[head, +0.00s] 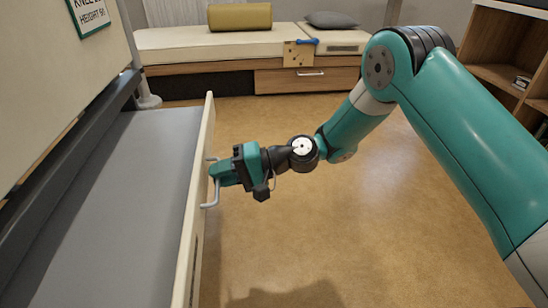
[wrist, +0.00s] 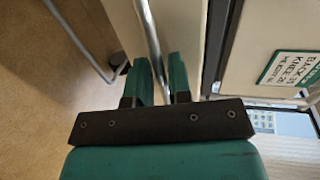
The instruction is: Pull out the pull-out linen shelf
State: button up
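The pull-out linen shelf (head: 115,200) stands out from under the bed at the left of the head view, its flat grey surface bare. Its cream front panel (head: 188,240) carries a metal bar handle (head: 211,204). My gripper (head: 217,174) is at this handle, reaching in from the right. In the wrist view the handle bar (wrist: 150,30) runs between the two green fingers of my gripper (wrist: 160,80), which are closed around it. The fingertips are partly hidden in the head view.
A cream bed panel with a sign (head: 88,14) rises above the shelf. At the back stands a bench with a drawer (head: 308,80), a yellow bolster (head: 240,17) and a grey pillow (head: 332,20). A wooden shelf unit (head: 500,45) is at the right. The floor (head: 330,220) beside the shelf is clear.

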jog(key=p+v, duration=0.5)
jog(key=v, duration=1.1)
jog(key=shift+d+p, duration=0.35)
jog(key=shift+r, duration=0.1)
jog(key=s+a+r+n+g+h+p, duration=0.15)
jog(key=s+r+n+h, duration=0.4)
jog(key=s+r, duration=0.65)
jog(key=s+d+r+n+t+h+p, duration=0.1)
jog(key=s+d+r+h, duration=0.25)
jog(key=s+r, duration=0.2)
jog(key=s+d+r+t+h+p, duration=0.1)
jog(key=s+d+r+h, duration=0.1)
jog(key=s+d+r, duration=0.35)
notch_tip(320, 180, up, 36)
jog(key=s+a+p, duration=0.1)
jog(key=p, duration=3.7)
jog(key=shift+s+a, duration=0.3)
jog(key=shift+f, duration=0.1)
